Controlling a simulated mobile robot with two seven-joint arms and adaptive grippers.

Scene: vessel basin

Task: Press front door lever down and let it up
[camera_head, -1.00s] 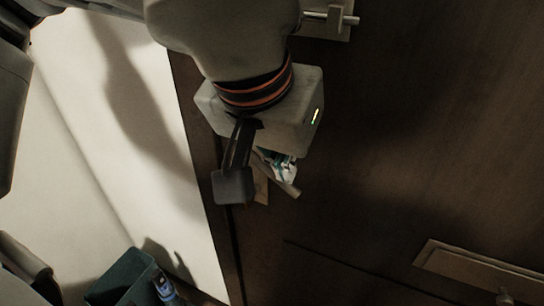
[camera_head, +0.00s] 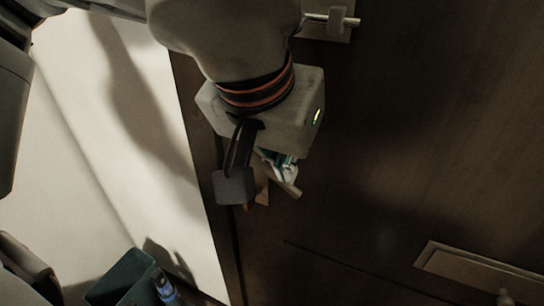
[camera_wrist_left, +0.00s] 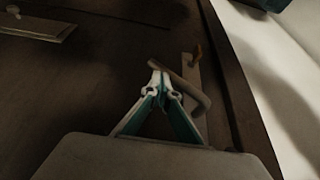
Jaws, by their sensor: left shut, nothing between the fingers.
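The front door lever (camera_head: 289,187) is a pale bar on a narrow plate (camera_head: 262,196) near the left edge of the dark door. In the left wrist view the lever (camera_wrist_left: 185,83) runs slantwise, with its plate (camera_wrist_left: 191,70) behind it. My left gripper (camera_head: 284,167) has teal and white fingers, shut and empty, right at the lever. In the left wrist view the closed fingertips (camera_wrist_left: 161,78) overlap the lever bar; I cannot tell if they touch it. My wrist and gripper body hide part of the lever in the head view. My right gripper is not in view.
A metal bolt latch (camera_head: 333,18) sits higher on the door. A pale plate with a knob (camera_head: 480,276) is at the lower right. A white wall (camera_head: 125,130) stands left of the door. A dark green bin (camera_head: 122,278) and a blue bottle (camera_head: 165,287) are below.

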